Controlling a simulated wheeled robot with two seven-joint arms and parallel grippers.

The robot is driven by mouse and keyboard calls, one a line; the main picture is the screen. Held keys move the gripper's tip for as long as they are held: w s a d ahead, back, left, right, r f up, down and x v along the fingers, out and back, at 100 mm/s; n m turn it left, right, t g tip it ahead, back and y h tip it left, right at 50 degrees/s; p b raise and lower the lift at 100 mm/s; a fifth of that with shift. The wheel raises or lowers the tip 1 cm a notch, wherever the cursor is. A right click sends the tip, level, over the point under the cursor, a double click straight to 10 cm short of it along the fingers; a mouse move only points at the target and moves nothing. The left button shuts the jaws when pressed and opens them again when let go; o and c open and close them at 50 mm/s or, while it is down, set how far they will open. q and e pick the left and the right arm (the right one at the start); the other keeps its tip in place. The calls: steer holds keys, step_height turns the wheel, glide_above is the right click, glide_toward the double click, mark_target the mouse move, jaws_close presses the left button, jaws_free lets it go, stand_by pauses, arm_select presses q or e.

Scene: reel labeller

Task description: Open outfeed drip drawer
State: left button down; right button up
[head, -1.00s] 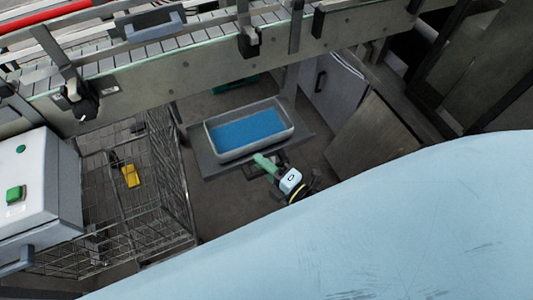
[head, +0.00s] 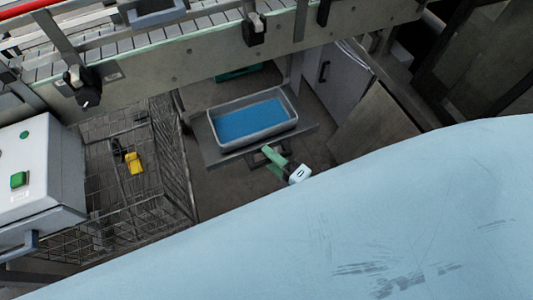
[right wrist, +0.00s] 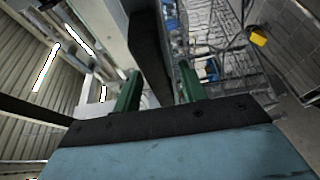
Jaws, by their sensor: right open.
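Under the conveyor, a grey tray (head: 220,146) holding blue liquid sits on a flat dark grey drawer-like plate (head: 210,158). My right gripper (head: 274,155) is at the plate's front edge in the head view, its green fingers pointing toward the tray. In the right wrist view, the right gripper (right wrist: 159,90) has its two green fingers apart, with a dark bar (right wrist: 150,55) showing between and beyond them. I cannot tell whether this bar is the drawer handle or whether the fingers touch it. My left gripper is not in view.
The conveyor (head: 190,65) runs across above the tray. A wire cage (head: 110,185) with a yellow item (head: 134,163) stands at left, beside a white control box (head: 40,170) with a green button. A grey cabinet (head: 335,85) stands right of the tray. Floor shows below the plate.

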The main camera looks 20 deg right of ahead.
steer(key=b+v, duration=0.1)
steer(key=v, duration=1)
steer(key=shift+s, duration=0.25)
steer(key=shift+f, duration=0.1)
steer(key=s+d+f+m+g+h+b, duration=0.1)
steer(key=s+f+m+g+h, duration=0.2)
steer(key=f, duration=0.6)
steer(key=s+d+f+m+g+h, duration=0.1)
steer(key=f+m+g, duration=0.1)
steer(key=f+m, duration=0.5)
steer(key=s+d+f+m+g+h+b, duration=0.1)
steer(key=s+f+m+g, duration=0.2)
steer(key=f, duration=0.8)
steer(key=s+d+f+m+g+h+b, duration=0.1)
steer(key=s+f+m+g, duration=0.6)
steer(key=s+f, duration=0.4)
steer(key=s, duration=0.2)
steer(key=shift+s+d+g+h, duration=0.25)
steer(key=shift+d+g+h, duration=0.05)
steer(key=shift+d+h, duration=0.1)
